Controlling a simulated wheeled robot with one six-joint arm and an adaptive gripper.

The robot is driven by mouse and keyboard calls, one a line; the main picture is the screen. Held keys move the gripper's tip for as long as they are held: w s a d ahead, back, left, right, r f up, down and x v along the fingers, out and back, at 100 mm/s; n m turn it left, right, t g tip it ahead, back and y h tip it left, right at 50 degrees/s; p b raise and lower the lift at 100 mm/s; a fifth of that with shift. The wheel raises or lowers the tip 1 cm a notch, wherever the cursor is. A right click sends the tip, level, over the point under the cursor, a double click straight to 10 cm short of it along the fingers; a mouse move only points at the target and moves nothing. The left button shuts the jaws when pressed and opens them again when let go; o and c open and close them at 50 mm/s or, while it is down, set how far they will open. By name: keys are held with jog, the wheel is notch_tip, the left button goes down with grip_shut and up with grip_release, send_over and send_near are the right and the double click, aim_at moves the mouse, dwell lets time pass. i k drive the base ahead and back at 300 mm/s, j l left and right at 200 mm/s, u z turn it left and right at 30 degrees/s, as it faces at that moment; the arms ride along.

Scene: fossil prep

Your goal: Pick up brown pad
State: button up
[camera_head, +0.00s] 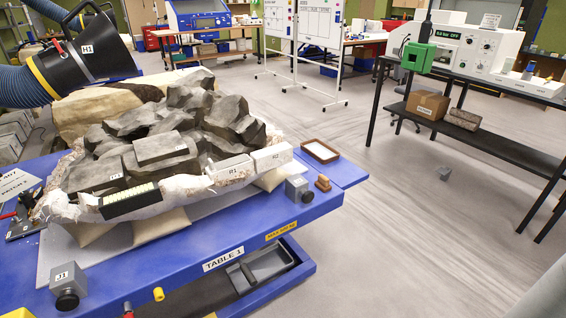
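A small brown object (323,183), with a raised upper part, sits on the right end of the blue table (345,172), near its front edge. It is too small to tell for sure whether it is the brown pad. Just behind it lies a shallow brown-rimmed tray (308,157) with a pale inside. A grey block (298,188) stands close to its left. Tan cushions (160,224) lie under the large rock in the white jacket. My gripper is not in view.
The large grey rock (205,112) fills most of the table. A black hose nozzle (90,52) hangs over its left back. A grey box marked J1 (68,285) stands at the front left corner.

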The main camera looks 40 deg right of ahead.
aim_at(323, 185)
jog(key=z, duration=1.1)
